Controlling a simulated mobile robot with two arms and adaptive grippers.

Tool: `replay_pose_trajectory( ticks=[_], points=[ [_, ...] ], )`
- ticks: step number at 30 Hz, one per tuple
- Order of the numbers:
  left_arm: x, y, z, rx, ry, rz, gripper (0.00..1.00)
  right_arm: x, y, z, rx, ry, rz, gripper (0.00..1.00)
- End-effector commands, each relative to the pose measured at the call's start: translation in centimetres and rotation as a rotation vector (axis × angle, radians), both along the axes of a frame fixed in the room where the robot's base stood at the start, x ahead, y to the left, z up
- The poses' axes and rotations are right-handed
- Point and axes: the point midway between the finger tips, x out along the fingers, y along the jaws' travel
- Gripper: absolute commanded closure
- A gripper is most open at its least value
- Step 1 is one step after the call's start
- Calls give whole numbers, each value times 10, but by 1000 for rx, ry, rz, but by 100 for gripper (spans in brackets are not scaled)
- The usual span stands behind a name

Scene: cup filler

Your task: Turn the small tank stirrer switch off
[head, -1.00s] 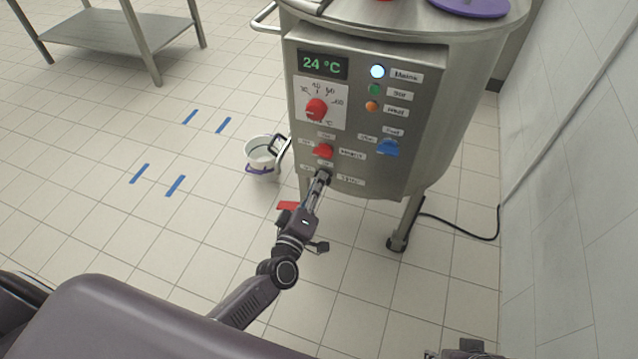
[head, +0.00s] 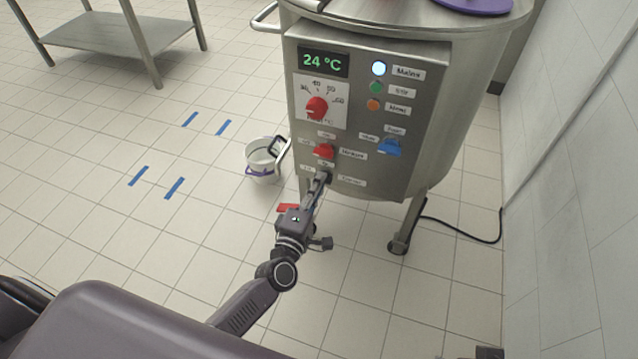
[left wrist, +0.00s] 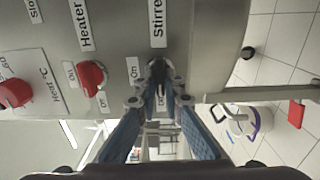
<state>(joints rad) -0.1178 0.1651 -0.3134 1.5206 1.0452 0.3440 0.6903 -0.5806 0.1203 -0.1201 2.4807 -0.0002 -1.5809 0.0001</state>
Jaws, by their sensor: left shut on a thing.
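The stirrer switch (left wrist: 157,72) is a dark knob at the bottom of the tank's control panel (head: 415,130), beside the "Stirrer" label in the left wrist view. My left gripper (head: 324,177) is at this knob. In the left wrist view its fingers (left wrist: 158,92) are shut on the knob, which they largely hide. The knob's pointer direction cannot be made out. The Stir lamp (head: 376,87) on the panel looks green. What shows of my right arm at the bottom right edge does not include its fingers.
Just above is the red heater switch (head: 323,151), with a blue knob (head: 389,147) to its right. A red temperature dial (head: 317,107) sits under the 24 °C display (head: 323,64). A white bucket (head: 262,172) stands on the floor left of the tank.

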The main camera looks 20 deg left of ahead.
Motion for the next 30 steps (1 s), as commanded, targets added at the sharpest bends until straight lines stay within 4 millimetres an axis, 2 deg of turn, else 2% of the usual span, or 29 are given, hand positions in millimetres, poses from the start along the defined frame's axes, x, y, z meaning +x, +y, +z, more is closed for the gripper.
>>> replay_pose_trajectory(
  ticks=[8,9,13,23,26,30],
  points=[
    [0,1,-1,-5,2,2,100,0,0,0,0,0,0,60],
    [0,1,-1,-5,2,2,88,0,0,0,0,0,0,60],
    [0,1,-1,-4,2,2,74,0,0,0,0,0,0,60],
    [-3,0,-1,-2,1,1,74,1,0,0,2,-3,-1,60],
    [-13,1,-2,-2,2,1,74,1,0,0,2,-2,-1,60],
    [-38,2,-2,-3,4,1,74,1,0,0,1,-2,-1,60]
  ],
)
